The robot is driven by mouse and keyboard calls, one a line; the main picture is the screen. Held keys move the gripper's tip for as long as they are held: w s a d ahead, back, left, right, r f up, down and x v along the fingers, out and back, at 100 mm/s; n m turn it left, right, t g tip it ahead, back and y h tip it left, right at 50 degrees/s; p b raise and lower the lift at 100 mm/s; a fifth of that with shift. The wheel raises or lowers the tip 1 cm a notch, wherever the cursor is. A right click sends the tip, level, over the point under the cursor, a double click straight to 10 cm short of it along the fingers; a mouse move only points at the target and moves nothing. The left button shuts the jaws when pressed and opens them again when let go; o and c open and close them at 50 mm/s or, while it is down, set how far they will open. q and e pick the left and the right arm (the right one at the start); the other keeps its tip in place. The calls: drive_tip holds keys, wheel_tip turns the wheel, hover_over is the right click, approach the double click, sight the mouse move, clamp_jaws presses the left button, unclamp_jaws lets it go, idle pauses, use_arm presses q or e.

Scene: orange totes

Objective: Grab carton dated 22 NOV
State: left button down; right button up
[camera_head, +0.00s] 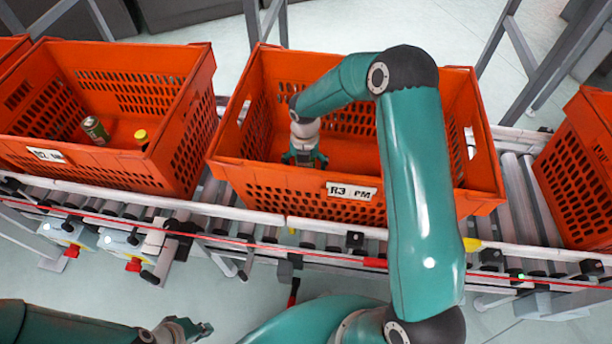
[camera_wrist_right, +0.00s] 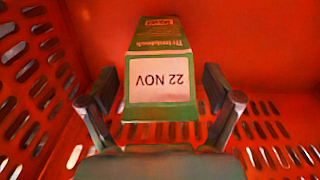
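A green and white carton (camera_wrist_right: 160,48) with a white label reading "22 NOV", upside down in the picture, shows in the right wrist view. My right gripper (camera_wrist_right: 165,108) is open, with one finger to each side of the carton and visible gaps between. In the head view my right gripper (camera_head: 305,158) reaches down into the middle orange tote (camera_head: 270,196), tagged R3; the carton cannot be made out there. My left gripper (camera_head: 192,329) is low at the left of the head view, outside the totes; whether its fingers are apart is unclear.
A left orange tote (camera_head: 95,176) holds a can (camera_head: 95,130) and a small yellow-topped item (camera_head: 141,138). Another orange tote (camera_head: 585,150) stands at the right. The totes sit on a roller conveyor (camera_head: 520,205) with a red cord along its front. Perforated tote walls surround my right gripper.

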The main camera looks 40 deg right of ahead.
clamp_jaws()
drive_tip(key=shift+r, duration=0.15)
idle(0.4)
